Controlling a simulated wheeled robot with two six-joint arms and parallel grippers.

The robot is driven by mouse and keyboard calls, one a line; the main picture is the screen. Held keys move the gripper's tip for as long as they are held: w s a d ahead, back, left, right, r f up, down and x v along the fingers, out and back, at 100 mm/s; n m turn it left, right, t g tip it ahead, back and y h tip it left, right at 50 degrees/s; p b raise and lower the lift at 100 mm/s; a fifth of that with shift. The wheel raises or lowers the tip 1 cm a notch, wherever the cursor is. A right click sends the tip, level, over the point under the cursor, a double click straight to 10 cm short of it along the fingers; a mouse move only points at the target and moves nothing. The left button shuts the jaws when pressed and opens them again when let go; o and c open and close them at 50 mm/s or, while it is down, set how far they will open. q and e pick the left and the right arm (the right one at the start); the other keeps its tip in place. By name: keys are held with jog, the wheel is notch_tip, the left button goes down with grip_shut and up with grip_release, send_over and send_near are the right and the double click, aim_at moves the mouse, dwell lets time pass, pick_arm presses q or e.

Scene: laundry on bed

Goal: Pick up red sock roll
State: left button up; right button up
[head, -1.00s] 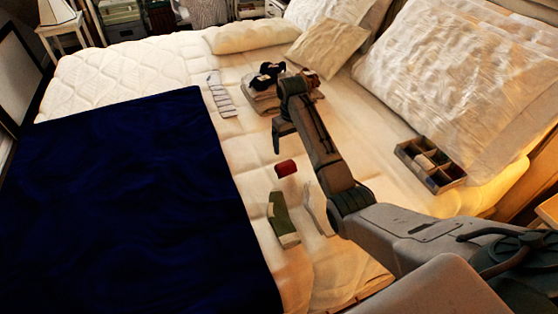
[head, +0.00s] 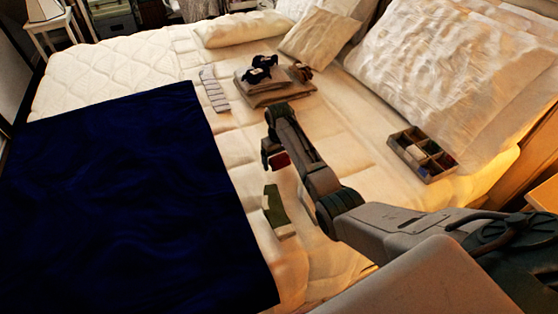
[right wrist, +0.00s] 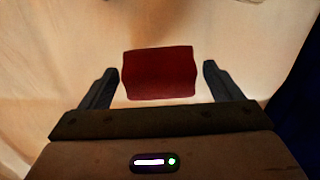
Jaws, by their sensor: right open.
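The red sock roll (head: 281,160) lies on the cream bedspread and is partly hidden by my right gripper in the head view. In the right wrist view the roll (right wrist: 160,73) lies between the two fingers, with a gap on each side. My right gripper (right wrist: 161,80) is open and empty, its fingers pointing at the bed around the roll. In the head view the right gripper (head: 272,160) is just beside and above the roll. Whether its fingers touch the bed cannot be told. My left gripper is not in view.
A dark blue blanket (head: 110,200) covers the left of the bed. A green and white sock (head: 277,210) lies nearer than the roll. Folded towels (head: 270,98) with dark socks (head: 260,68), a grey striped sock (head: 214,90) and a divided wooden box (head: 399,148) stand around.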

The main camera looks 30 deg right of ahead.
jog(key=c, duration=1)
jog(key=shift+r, duration=0.1)
jog(key=shift+c, duration=0.2)
